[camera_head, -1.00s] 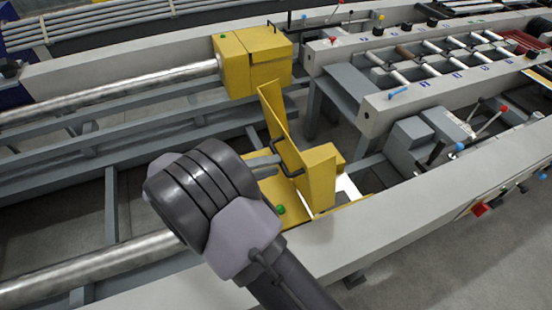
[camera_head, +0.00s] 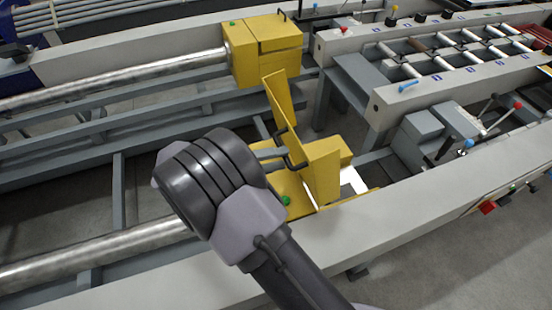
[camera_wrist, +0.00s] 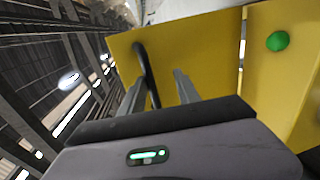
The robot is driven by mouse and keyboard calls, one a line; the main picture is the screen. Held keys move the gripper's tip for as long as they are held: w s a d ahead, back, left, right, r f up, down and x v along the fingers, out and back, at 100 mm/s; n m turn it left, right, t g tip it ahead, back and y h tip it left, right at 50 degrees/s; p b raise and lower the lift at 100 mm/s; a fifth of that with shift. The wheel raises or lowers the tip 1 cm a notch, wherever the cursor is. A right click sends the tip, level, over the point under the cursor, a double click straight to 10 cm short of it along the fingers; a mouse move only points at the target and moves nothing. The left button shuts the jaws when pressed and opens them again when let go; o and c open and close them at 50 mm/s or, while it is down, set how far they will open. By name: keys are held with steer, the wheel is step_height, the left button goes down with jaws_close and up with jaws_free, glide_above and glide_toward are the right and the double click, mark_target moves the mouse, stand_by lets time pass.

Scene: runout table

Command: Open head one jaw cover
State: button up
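The near yellow jaw head (camera_head: 320,172) sits behind the near grey rail. Its yellow cover panel (camera_head: 280,98) stands raised and tilted, with a dark bar handle (camera_head: 297,166) on its face. A green knob (camera_head: 286,200) is on the yellow plate below; a green knob also shows in the wrist view (camera_wrist: 277,41). My gripper (camera_head: 272,153) is at the panel's left side, by the handle. In the wrist view my gripper's two grey fingers (camera_wrist: 158,90) are apart, with the black handle (camera_wrist: 147,72) between them, nearer the left finger. Whether they touch it, I cannot tell.
A second yellow head (camera_head: 262,50) at the back has its cover down. Steel bars (camera_head: 120,83) run in from the left. A roller table (camera_head: 450,50) and grey rails stand at the right. The near rail (camera_head: 400,215) passes below my arm.

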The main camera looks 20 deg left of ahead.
stand_by(0.5)
steer(key=p+v, duration=0.4)
steer(key=v, duration=1.3)
steer(key=shift+a+p, duration=0.25)
steer(key=shift+p, duration=0.15)
steer(key=shift+s, duration=0.1)
